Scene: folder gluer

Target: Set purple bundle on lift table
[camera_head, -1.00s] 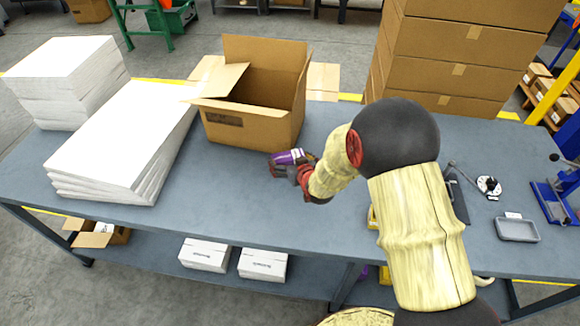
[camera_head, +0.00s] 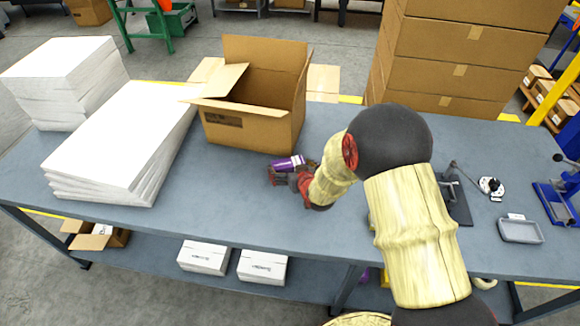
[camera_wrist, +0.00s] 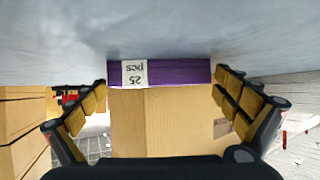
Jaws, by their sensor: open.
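The purple bundle (camera_head: 288,163) is at my gripper (camera_head: 284,173), over the blue-grey bench just in front of the open carton. In the wrist view, the bundle (camera_wrist: 180,72) spans the gap between my open fingers (camera_wrist: 160,84), with a white "25 pcs" label upside down on it. Its ends lie close to both fingertips; whether they touch, I cannot tell. It appears to be at the bench surface, but contact is unclear. My own wrist hides part of it in the head view. I cannot identify a lift table in these frames.
The open carton (camera_head: 250,121) stands right behind the bundle. White sheet stacks (camera_head: 125,140) fill the bench's left side. Tall brown cartons (camera_head: 440,70) stand behind. A grey tray (camera_head: 520,231) and blue fixture (camera_head: 556,204) are at right. The bench (camera_head: 220,200) is clear in front.

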